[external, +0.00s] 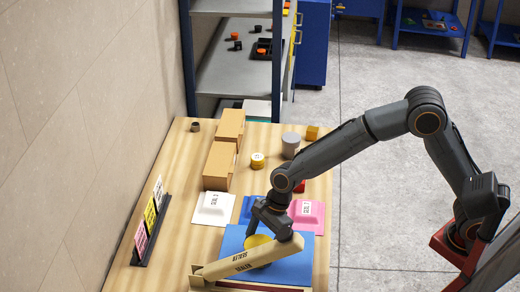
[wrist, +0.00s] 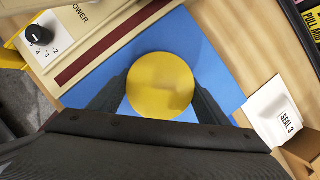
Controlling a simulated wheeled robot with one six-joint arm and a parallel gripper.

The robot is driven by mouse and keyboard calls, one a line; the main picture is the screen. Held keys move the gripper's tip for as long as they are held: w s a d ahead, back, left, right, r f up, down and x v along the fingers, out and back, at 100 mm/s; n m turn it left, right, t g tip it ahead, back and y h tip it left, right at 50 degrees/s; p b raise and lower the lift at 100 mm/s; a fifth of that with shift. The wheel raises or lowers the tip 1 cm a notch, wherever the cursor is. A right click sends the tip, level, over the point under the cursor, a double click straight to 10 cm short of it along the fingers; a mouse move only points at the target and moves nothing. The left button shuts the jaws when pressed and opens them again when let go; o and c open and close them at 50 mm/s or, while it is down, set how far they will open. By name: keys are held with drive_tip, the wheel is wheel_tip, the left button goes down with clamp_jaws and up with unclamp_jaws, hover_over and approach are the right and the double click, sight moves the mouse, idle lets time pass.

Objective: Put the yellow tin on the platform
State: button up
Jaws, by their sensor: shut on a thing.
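The yellow tin (wrist: 160,85) shows as a round yellow top between my gripper's two dark fingers in the wrist view. My gripper (wrist: 162,98) is shut on it. In the external view the tin (external: 256,241) is partly hidden by my gripper (external: 262,228) and the sealer's beige arm (external: 215,270). The blue platform (external: 297,270) lies under and around the tin; it also shows in the wrist view (wrist: 95,95). I cannot tell whether the tin touches the platform or is held just above it.
White (external: 213,208), blue and pink (external: 317,212) seal pads lie behind the platform. Cardboard boxes (external: 220,165), a grey tin (external: 291,140), a small yellow-and-white tin (external: 257,160) and a yellow cube (external: 312,132) stand farther back. A card rack (external: 150,225) stands at left.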

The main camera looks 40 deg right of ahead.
drive_tip(key=o, duration=1.6)
drive_tip(key=shift+c, duration=0.2)
drive_tip(key=shift+d+r, duration=0.1)
drive_tip(key=shift+r, duration=0.35)
drive_tip(key=b+v, duration=0.1)
drive_tip(key=v, duration=1)
drive_tip(key=shift+d+r, duration=0.1)
drive_tip(key=shift+d, duration=0.1)
